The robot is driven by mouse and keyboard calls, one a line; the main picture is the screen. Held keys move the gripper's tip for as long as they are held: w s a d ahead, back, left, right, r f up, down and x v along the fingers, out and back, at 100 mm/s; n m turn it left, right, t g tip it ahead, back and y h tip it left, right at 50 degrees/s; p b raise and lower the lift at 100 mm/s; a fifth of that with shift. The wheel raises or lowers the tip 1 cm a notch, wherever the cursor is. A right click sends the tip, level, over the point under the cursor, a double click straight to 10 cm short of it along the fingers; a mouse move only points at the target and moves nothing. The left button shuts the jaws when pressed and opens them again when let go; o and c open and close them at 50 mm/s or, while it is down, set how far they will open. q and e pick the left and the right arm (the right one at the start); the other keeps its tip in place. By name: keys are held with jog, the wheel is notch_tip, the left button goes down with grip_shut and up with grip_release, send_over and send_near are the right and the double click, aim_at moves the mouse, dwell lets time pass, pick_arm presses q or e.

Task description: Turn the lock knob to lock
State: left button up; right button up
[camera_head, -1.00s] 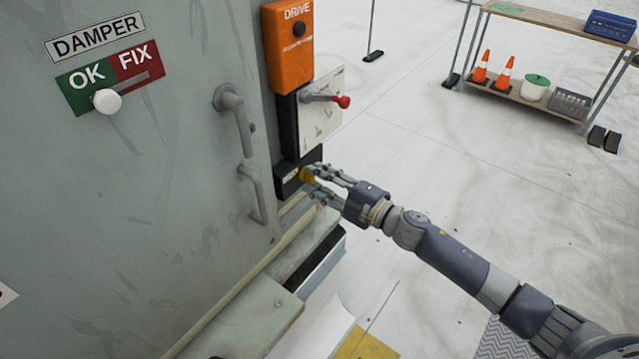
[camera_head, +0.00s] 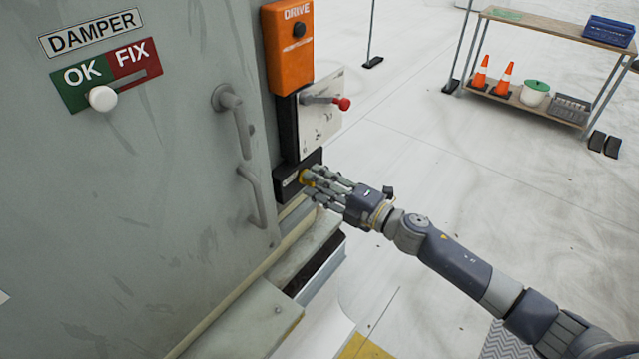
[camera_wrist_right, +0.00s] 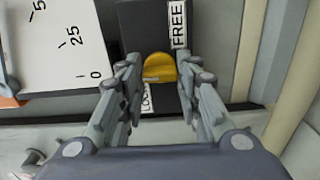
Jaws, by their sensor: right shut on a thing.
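The yellow lock knob (camera_head: 304,177) sits on a small black box (camera_head: 286,184) low at the side of the grey cabinet. In the right wrist view the knob (camera_wrist_right: 160,68) lies between the labels FREE (camera_wrist_right: 179,24) at upper right and LOCK (camera_wrist_right: 146,98) at lower left, the latter partly hidden. Its exact pointing direction is hard to tell. My right gripper (camera_head: 312,182) is shut on the knob, with a finger at either side in the right wrist view (camera_wrist_right: 160,82). My left gripper is not in view.
Above the black box are a white plate with a red-tipped lever (camera_head: 341,103) and an orange DRIVE box (camera_head: 288,45). Door handles (camera_head: 250,195) stand out to the left. A shelf (camera_head: 520,97) with cones is far right. The floor between is clear.

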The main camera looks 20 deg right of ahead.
jog(key=o, duration=1)
jog(key=shift+a, duration=0.1)
jog(key=shift+o, duration=0.2)
jog(key=v, duration=1.2)
jog(key=shift+f, duration=0.1)
jog(key=d+f+m+h, duration=0.4)
jog(key=d+f+m, duration=0.1)
jog(key=f, duration=0.5)
jog(key=d+f+m+h, duration=0.3)
jog(key=d+f+m, duration=0.15)
jog(key=f, duration=0.55)
jog(key=s+d+f+m+g+h, duration=0.1)
jog(key=s+f+m+g+h, duration=0.15)
jog(key=s+f, duration=0.4)
jog(key=s+d+f+m+g+h, duration=0.1)
jog(key=s+f+m, duration=0.25)
jog(key=f, duration=0.65)
jog(key=s+a+f+m+g, duration=0.2)
jog(key=s+f+m+g, duration=0.25)
jog(key=s+f, duration=0.9)
jog(key=s+a+f+m+g, duration=0.1)
jog(key=s+a+f+g, duration=0.1)
jog(key=s, duration=0.8)
jog(key=s+a+f+m+g, duration=0.2)
jog(key=s+a+f, duration=0.3)
jog(key=s, duration=0.5)
jog(key=shift+s+a+g, duration=0.3)
jog(key=shift+a+g, duration=0.25)
jog(key=shift+g, duration=0.05)
